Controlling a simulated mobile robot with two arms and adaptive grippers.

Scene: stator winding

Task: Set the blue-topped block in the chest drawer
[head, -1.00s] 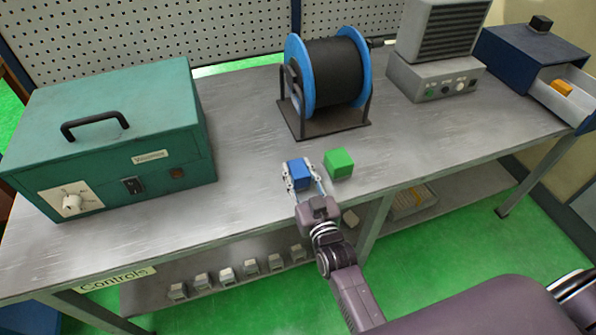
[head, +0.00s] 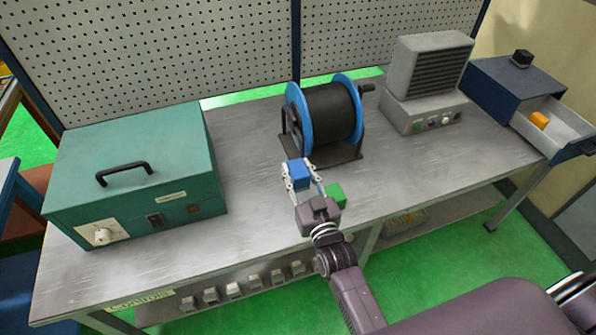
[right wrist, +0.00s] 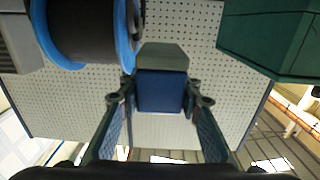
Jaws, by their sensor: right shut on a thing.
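The blue-topped block (head: 299,174) is between the fingers of my right gripper (head: 301,184), which is shut on it. In the head view it appears raised above the bench, in front of the cable reel. In the right wrist view the block (right wrist: 162,92) shows a blue face and a grey part between the fingertips. The chest (head: 515,85) is dark blue and stands at the bench's far right. Its drawer (head: 570,132) is pulled open, with an orange block (head: 539,120) inside and free space beside it. My left gripper is not in view.
A green block (head: 335,194) is on the bench, partly hidden by my right gripper. A green box (head: 135,175) stands left. Bench front is mostly clear.

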